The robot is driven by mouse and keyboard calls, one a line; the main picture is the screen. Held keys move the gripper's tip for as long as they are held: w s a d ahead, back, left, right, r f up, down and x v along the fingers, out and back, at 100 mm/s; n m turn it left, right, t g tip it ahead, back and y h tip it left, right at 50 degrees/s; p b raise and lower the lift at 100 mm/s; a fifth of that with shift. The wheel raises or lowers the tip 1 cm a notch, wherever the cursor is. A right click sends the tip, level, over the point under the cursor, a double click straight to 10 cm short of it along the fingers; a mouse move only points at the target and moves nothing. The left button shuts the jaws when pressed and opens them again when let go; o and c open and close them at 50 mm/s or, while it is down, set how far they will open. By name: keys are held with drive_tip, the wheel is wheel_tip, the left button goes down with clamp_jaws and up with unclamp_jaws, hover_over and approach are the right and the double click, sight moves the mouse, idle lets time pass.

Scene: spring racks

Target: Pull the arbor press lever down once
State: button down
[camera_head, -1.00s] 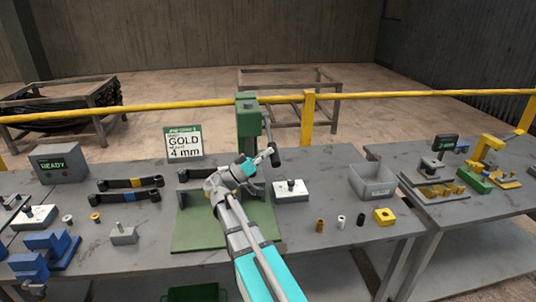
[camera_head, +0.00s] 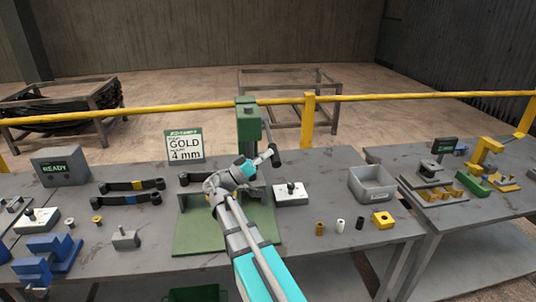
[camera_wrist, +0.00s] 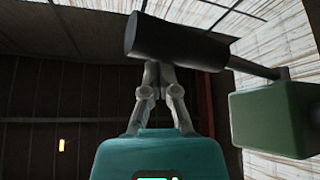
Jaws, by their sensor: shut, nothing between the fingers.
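The green arbor press (camera_head: 249,122) stands on a green base plate (camera_head: 195,238) on the middle bench. Its lever (camera_head: 267,130) slopes down to the right, ending in a black grip (camera_head: 275,155). My gripper (camera_head: 260,164) is beside the grip, on its left, partly hidden by my wrist. In the wrist view my gripper (camera_wrist: 158,65) is shut with its fingertips together and empty. The black grip (camera_wrist: 175,42) lies across just beyond the fingertips; I cannot tell whether they touch. A metal rod (camera_wrist: 252,67) joins it to the green press head (camera_wrist: 275,118).
A sign reading GOLD 4 mm (camera_head: 184,146) stands left of the press. A white block (camera_head: 291,194) and a grey bin (camera_head: 373,183) are to the right. A yellow rail (camera_head: 400,97) runs behind.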

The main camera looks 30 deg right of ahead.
drive_tip(key=w+a+f+b, duration=0.3)
drive_tip(key=w+a, duration=0.1)
drive_tip(key=a, duration=0.4)
drive_tip(key=shift+a, duration=0.25)
idle(1.0)
